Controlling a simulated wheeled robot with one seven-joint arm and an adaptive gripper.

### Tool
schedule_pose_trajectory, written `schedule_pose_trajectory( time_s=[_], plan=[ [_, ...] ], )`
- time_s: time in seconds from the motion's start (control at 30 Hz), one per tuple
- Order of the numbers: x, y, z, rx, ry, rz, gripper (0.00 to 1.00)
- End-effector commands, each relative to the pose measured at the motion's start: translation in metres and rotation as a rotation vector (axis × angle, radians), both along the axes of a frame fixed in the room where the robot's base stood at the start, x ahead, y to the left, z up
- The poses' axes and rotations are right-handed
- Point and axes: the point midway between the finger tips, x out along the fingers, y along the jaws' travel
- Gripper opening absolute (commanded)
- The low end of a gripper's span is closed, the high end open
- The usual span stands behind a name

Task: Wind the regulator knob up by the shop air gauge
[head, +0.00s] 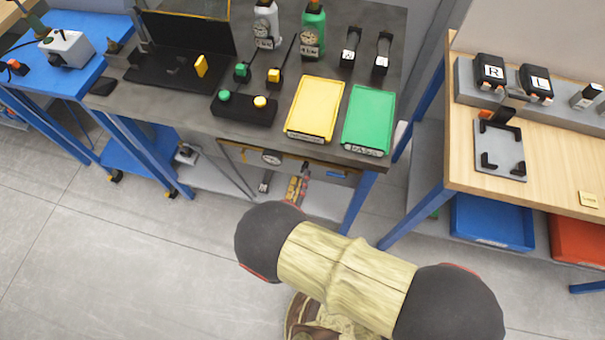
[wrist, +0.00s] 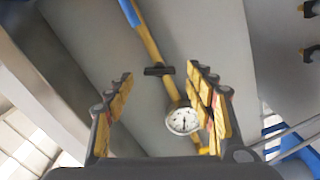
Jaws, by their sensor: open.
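The shop air gauge (wrist: 183,119) is a round white dial with a dark needle, mounted by a yellow pipe (wrist: 150,42). It also shows in the head view (head: 271,158) under the front edge of the grey bench. A small black bar-shaped knob (wrist: 159,70) crosses the pipe, apart from the gauge. My gripper (wrist: 161,76) is open, with its yellow-padded fingers either side of the knob in the picture; I see no contact, and the depth between them is unclear. In the head view my gripper (head: 297,188) is below the bench edge, partly hidden behind my arm.
The grey bench (head: 190,110) above holds a yellow tray (head: 315,108), a green tray (head: 368,118) and a black button box (head: 244,109). A blue bench leg (head: 358,203) stands right of my gripper. A wooden table (head: 550,160) is further right. Open floor (head: 100,260) lies left.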

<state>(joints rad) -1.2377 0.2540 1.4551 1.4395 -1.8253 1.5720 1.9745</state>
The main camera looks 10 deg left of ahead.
Motion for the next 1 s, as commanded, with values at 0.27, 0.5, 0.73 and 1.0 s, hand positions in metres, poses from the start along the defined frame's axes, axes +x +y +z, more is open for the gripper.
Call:
schedule_pose_trajectory(
  time_s=[0.27,0.5,0.73,1.0],
  plan=[
    [-0.034,0.004,0.0,0.001,0.0,0.004,0.55],
    [-0.043,0.003,0.0,0.0,0.0,0.0,0.55],
    [-0.043,0.003,0.0,0.001,0.0,0.0,0.55],
    [-0.042,0.003,0.0,0.0,0.0,0.0,0.55]
  ],
)
